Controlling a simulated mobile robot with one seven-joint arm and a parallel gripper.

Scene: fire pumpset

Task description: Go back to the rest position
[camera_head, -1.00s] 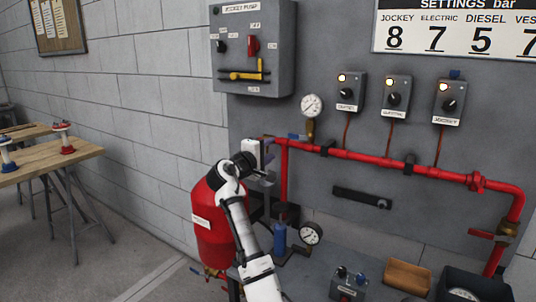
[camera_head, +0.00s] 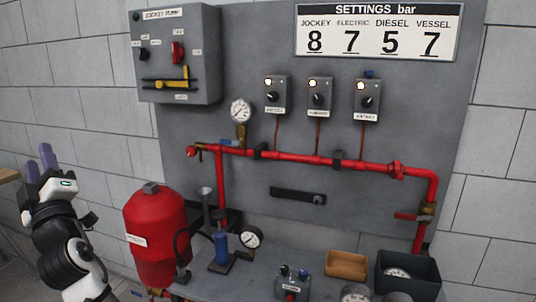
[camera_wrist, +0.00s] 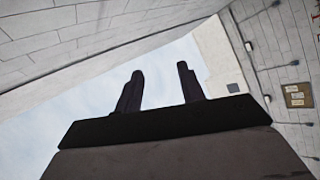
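My gripper (camera_head: 46,168) is at the left edge of the head view, pointing up, left of the red tank (camera_head: 156,232) and clear of the panel. Its two dark fingers stand apart with nothing between them. In the wrist view the two fingers (camera_wrist: 158,88) are also apart and empty, against pale sky, wall and ceiling. My white and black arm rises from the lower left below it.
The grey panel (camera_head: 400,135) carries a red pipe (camera_head: 320,160), gauge (camera_head: 241,110), switch boxes and the jockey pump box (camera_head: 176,55). A bench below holds a blue hand pump (camera_head: 221,245), a wooden tray (camera_head: 346,264) and a dark bin (camera_head: 408,278).

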